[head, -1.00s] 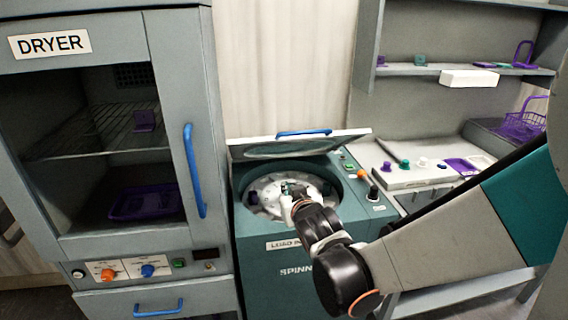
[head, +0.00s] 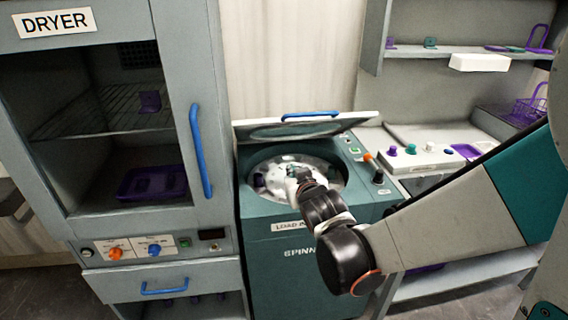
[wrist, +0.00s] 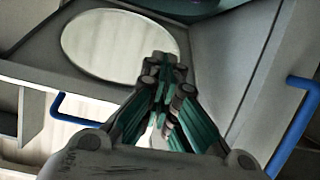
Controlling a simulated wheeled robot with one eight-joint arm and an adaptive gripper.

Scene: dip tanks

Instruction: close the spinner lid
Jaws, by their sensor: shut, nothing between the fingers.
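The spinner (head: 300,232) is a teal cabinet with a round drum opening on top. Its grey lid (head: 358,119) stands raised and tilted at the back, with a blue handle (head: 310,115) along its upper edge. My gripper (head: 292,172) is over the drum opening, in front of the raised lid and apart from the handle. In the wrist view my shut, empty gripper (wrist: 165,62) points towards the lid's underside, where the oval window (wrist: 115,45) shows. The lid's blue handle (wrist: 78,108) shows at lower left. Part of the drum is hidden behind my gripper.
The dryer (head: 120,215) stands close at the left; its blue door handle (head: 200,150) sticks out near the spinner. A control panel with an orange knob (head: 368,157) is at the spinner's right. A shelf (head: 400,72) and a bench with small knobs are behind at right.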

